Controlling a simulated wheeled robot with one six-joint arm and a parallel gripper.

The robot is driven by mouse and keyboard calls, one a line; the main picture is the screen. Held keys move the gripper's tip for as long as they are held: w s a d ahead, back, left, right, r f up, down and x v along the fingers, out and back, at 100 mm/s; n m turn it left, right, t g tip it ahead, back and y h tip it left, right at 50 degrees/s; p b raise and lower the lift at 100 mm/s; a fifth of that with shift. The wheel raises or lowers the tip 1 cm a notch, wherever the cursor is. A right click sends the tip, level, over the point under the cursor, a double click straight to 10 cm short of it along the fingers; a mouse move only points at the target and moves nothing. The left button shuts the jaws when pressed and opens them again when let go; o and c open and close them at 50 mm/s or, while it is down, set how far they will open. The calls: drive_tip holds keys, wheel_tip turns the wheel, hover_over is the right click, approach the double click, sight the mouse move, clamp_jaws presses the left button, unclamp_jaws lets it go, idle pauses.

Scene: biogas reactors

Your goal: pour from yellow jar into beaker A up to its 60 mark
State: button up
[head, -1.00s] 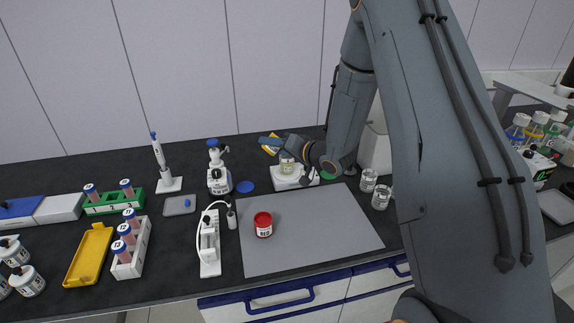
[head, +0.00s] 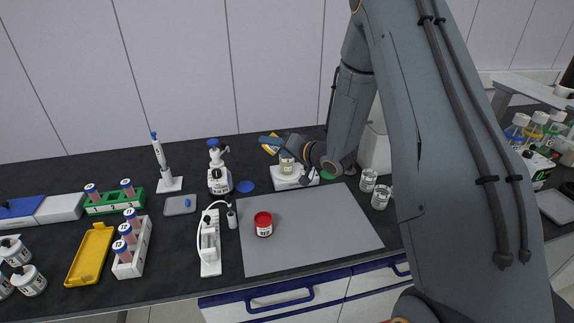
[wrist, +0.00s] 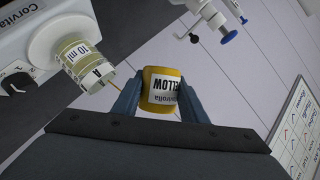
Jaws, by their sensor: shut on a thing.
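My gripper (wrist: 160,92) is shut on the yellow jar (wrist: 161,76), whose label reads YELLOW in the wrist view. In the head view the jar (head: 269,148) is tipped beside and above beaker A (head: 286,164), partly hidden by my gripper (head: 278,141). Beaker A also shows in the wrist view (wrist: 80,58), with a 10 ml marking and a yellowish tint. A thin yellow streak shows between jar and beaker there. The beaker stands on a white balance (head: 292,180). Its fill level against the 60 mark cannot be read.
A red jar (head: 263,224) stands on the grey mat (head: 320,235). Two glass beakers (head: 381,197) stand right of the balance. A blue-topped bottle (head: 218,172) and a blue disc (head: 245,186) are left of it. The mat is otherwise clear.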

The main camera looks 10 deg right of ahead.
drive_tip(key=n+h, duration=0.1)
drive_tip(key=n, duration=0.1)
drive_tip(key=shift+n+h, duration=0.3)
drive_tip(key=shift+h, duration=0.1)
drive_tip(key=s+a+r+p, duration=0.1)
drive_tip(key=a+r+p, duration=0.2)
drive_tip(key=a+r, duration=0.2)
drive_tip(key=shift+s+a+p, duration=0.35)
drive_tip(key=shift+a, duration=0.05)
idle(0.3)
drive_tip(key=shift+r+n+h+b, duration=0.25)
drive_tip(key=shift+n+h+b, duration=0.45)
drive_tip(key=shift+n, duration=0.4)
drive_tip(key=shift+r+n+h+b, duration=0.25)
drive_tip(key=shift+n+h+b, duration=0.2)
drive_tip(key=shift+n+h, duration=0.5)
